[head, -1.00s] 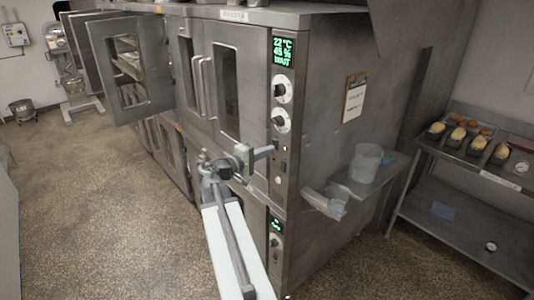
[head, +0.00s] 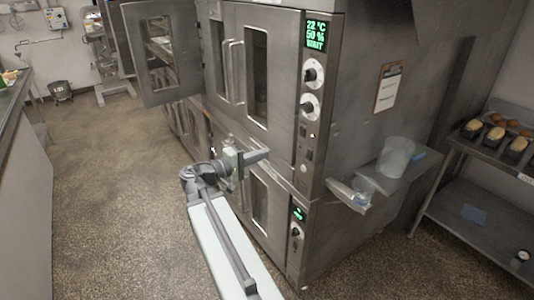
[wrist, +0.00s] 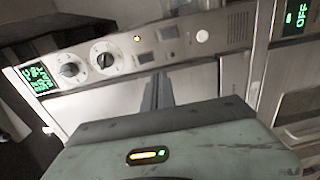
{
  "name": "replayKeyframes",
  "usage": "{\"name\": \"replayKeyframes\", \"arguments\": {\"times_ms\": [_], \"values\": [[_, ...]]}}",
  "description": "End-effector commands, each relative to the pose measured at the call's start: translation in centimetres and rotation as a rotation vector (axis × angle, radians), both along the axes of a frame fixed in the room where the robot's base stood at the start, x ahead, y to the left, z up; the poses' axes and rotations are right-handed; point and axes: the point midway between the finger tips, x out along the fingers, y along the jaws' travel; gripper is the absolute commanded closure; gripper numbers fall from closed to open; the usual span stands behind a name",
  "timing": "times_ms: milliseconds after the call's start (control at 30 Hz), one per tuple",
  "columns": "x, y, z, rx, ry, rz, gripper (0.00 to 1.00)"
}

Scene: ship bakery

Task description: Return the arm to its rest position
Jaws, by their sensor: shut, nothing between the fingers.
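My gripper (head: 258,157) is in front of the steel oven cabinet (head: 285,140) in the head view, beside its control strip. The fingers are shut and empty. In the wrist view, the shut fingers (wrist: 157,92) point at a panel (wrist: 130,60) with two black knobs and a green display. Whether the fingers touch the cabinet cannot be told. The upper display (head: 316,31) reads 22 °C, 50 % and WAIT. My arm reaches forward from the bottom of the head view.
A side shelf on the cabinet holds a clear tub (head: 396,157). A steel rack (head: 470,190) with loaves stands at the right. An oven door (head: 163,50) is open at the back left. A counter (head: 12,110) edges the left; speckled floor lies clear between.

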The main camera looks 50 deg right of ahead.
Motion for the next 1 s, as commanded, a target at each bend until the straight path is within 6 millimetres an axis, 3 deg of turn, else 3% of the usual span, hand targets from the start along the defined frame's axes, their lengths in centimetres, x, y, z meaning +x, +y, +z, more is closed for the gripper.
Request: {"name": "replayKeyframes", "arguments": {"times_ms": [400,533,600,667,867,1000], "values": [[0.1,0.1,0.0,0.0,0.0,0.003,1.0],[2.3,2.5,0.0,0.0,0.0,0.056,1.0],[4.4,5.1,-0.5,0.02,-0.007,0.112,1.0],[6.0,7.7,-2.5,0.102,-0.031,0.158,1.0],[9.3,17.3,-11.6,0.506,-0.116,0.25,1.0],[10.1,26.8,-18.1,0.874,-0.156,0.279,1.0]]}}
